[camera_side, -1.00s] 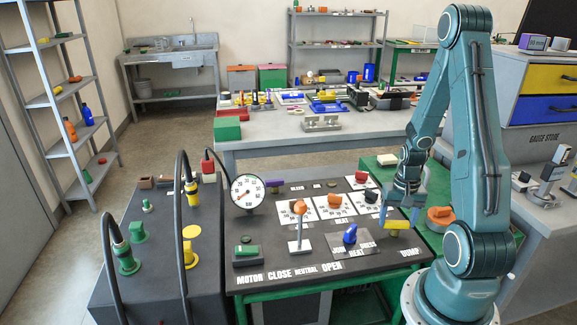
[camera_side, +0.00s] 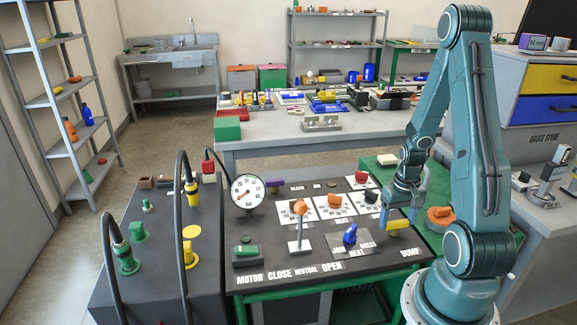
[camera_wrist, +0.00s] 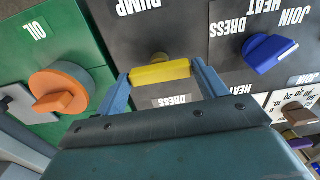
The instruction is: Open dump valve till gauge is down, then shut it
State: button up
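The dump valve has a yellow bar handle (camera_side: 397,225) by the DUMP label at the panel's right front. In the wrist view the handle (camera_wrist: 160,73) lies crosswise between my blue fingers. My gripper (camera_side: 397,219) is down at it, and in the wrist view the fingertips (camera_wrist: 161,68) meet both ends of the bar. The round white pressure gauge (camera_side: 247,190) stands at the panel's back left. Its needle is too small to read surely.
A blue heat selector (camera_side: 350,234) sits left of the valve. An orange-topped lever (camera_side: 300,208) stands farther left, with a green motor switch (camera_side: 246,250) beyond. An orange knob (camera_wrist: 60,90) on the green OIL cabinet is close by. Black hoses arch at the left.

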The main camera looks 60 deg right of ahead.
aim_at(397, 221)
jog(key=o, duration=0.3)
jog(key=shift+r, duration=0.1)
notch_tip(397, 221, up, 14)
jog(key=shift+f, duration=0.2)
dwell(0.9)
jog(key=w+a+r+n+t+h, duration=0.1)
jog(key=w+a+r+n+t, duration=0.15)
jog(key=a+r, duration=0.55)
jog(key=w+a+r+n+t, duration=0.15)
jog(key=a+r+n, duration=0.25)
jog(key=a, duration=0.8)
jog(key=s+a+r+n+t+y, duration=0.1)
jog(key=s+a+r+n, duration=0.1)
jog(key=a, duration=0.4)
jog(key=shift+s+r+t, duration=0.3)
jog(key=shift+s, duration=0.3)
